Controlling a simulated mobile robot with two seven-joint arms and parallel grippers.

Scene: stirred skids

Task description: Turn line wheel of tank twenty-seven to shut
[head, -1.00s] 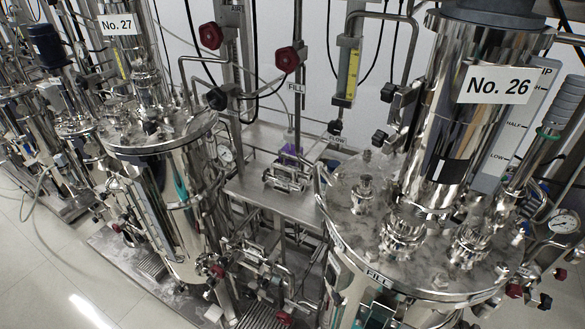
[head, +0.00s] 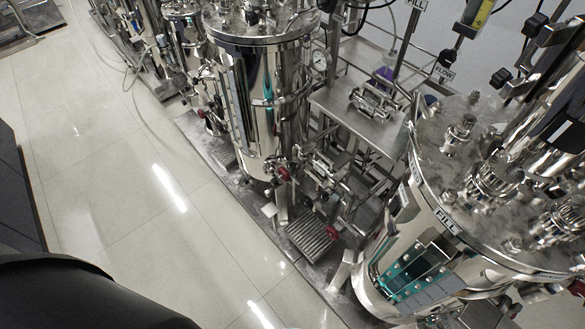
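The steel tank (head: 238,105) that carried the No. 27 label in the earlier view stands at upper centre. Its label is now out of the picture. A small red wheel (head: 283,174) sits low at its right side, on the piping. Another small red wheel (head: 332,232) is lower, in front of the pipework between the two tanks. A third red spot (head: 201,114) shows left of the tank. I cannot tell from this view which wheel is the line wheel, or how far any is turned. Neither of my grippers is in view.
The large tank (head: 395,250) with a FILL label stands at right. A steel shelf (head: 350,125) with fittings lies between the tanks. A ribbed grate (head: 312,237) is on the skid floor. The pale tiled floor (head: 110,170) at left is open, with a cable across it.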

